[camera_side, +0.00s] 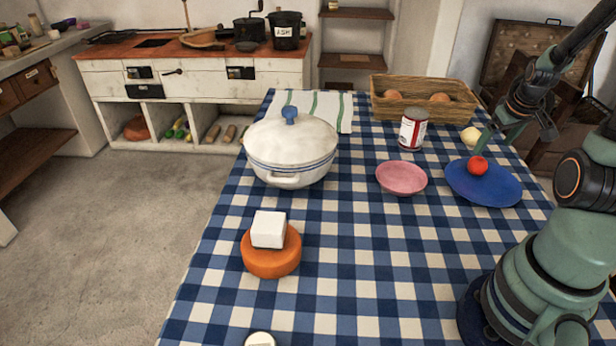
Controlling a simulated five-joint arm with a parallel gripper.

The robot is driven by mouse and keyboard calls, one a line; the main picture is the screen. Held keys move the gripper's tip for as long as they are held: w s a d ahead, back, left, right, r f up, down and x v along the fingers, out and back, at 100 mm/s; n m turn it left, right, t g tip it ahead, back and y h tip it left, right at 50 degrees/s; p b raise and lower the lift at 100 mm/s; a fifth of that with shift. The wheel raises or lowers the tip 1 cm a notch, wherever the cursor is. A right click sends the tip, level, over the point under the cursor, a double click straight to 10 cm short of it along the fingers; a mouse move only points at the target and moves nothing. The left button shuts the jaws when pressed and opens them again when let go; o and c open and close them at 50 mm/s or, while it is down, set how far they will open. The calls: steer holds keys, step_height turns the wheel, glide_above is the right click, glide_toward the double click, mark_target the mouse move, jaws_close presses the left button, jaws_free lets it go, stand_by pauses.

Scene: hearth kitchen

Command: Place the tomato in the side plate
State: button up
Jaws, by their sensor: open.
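The red tomato (478,166) appears within the far left part of the large blue plate (490,191), seemingly resting on it. A smaller pink plate (401,178) lies empty to the left of the blue one. I cannot tell from looks alone which of the two is the side plate. My gripper (482,148) reaches in from the upper right, with its jaws open and a green finger just above the tomato. Whether the finger touches the tomato is too small to tell.
Behind stand a can (413,130), a pale round item (470,136) and a wicker basket (425,101). A lidded white pot (290,151) is on the left. A white block (269,229) sits on an orange round (270,261).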

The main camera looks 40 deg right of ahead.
steer(key=w+a+r+n+t, duration=0.1)
steer(key=w+a+r, duration=0.2)
steer(key=a, duration=0.2)
steer(key=w+a+r+n+y, duration=0.1)
steer(key=w+a+r, duration=0.15)
steer(key=a, duration=0.25)
steer(key=w+a+r+n+t, duration=0.1)
steer(key=w+a+r, duration=0.15)
steer(key=a, duration=0.25)
steer(key=s+a+r+n+y, duration=0.1)
steer(key=a+r, duration=0.2)
steer(key=a, duration=0.5)
steer(key=s+a+r+n+y, duration=0.1)
steer(key=a+r+y, duration=0.1)
steer(key=a, duration=0.6)
steer(key=shift+a+r+t, duration=0.3)
steer(key=shift+r+t, duration=0.1)
steer(key=shift+r, duration=0.05)
